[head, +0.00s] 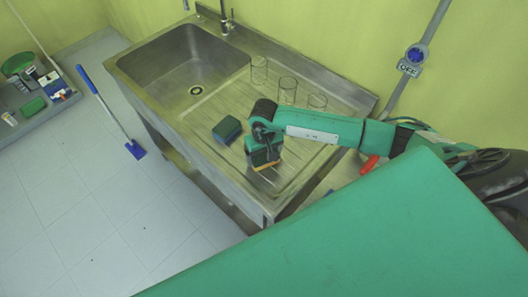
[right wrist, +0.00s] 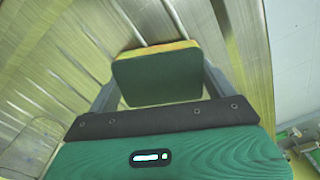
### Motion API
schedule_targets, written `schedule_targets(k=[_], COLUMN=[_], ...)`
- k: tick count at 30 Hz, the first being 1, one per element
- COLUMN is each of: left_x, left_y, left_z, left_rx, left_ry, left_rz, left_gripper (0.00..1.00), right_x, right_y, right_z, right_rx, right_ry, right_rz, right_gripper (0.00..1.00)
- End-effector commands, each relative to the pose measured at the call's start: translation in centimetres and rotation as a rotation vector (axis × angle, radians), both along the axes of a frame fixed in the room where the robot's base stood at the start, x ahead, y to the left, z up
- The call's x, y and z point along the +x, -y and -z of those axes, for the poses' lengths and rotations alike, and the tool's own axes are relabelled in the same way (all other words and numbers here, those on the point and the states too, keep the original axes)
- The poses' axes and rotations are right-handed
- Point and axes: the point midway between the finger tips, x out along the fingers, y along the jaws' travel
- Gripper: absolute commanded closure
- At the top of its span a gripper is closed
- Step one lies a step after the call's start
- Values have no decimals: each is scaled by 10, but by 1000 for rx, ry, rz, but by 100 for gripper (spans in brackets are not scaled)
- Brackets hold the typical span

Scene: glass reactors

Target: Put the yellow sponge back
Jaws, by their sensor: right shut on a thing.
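The yellow sponge (right wrist: 157,78) shows a dark green face and a thin yellow edge in the right wrist view. It sits between the two grey fingers of my right gripper (right wrist: 160,88), which is shut on it. In the head view, my right gripper (head: 264,154) points down over the ridged drainboard, and the sponge's yellow-orange edge (head: 264,167) shows at its lower end. Whether the sponge touches the drainboard, I cannot tell. A second sponge, blue and dark green (head: 227,129), lies on the drainboard to the left of the gripper. My left gripper is not in view.
The steel sink (head: 135,78) has an empty basin at left. Three clear glasses (head: 288,90) stand at the drainboard's back. A blue squeegee (head: 136,149) leans by the sink's left side. A grey shelf (head: 40,112) with bottles and a green item stands far left.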

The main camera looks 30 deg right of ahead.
Motion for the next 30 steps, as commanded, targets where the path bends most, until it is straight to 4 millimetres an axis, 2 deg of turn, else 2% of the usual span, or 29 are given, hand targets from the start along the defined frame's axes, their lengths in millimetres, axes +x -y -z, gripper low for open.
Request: schedule_targets(k=[9,10,12,23,24,30], left_x=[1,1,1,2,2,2], left_y=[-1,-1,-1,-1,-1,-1], left_z=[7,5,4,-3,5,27], left_rx=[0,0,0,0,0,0], left_ry=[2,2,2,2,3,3], left_rz=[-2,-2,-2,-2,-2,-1], left_gripper=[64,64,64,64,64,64], right_x=[0,0,0,0,1,2], right_y=[0,0,0,0,0,1], right_z=[4,3,3,-3,-5,-42], right_rx=[-1,-1,-1,0,0,-1], right_ry=[0,0,0,0,4,7], right_rz=[0,0,0,1,0,-2], right_gripper=[33,11,0,0,0,0])
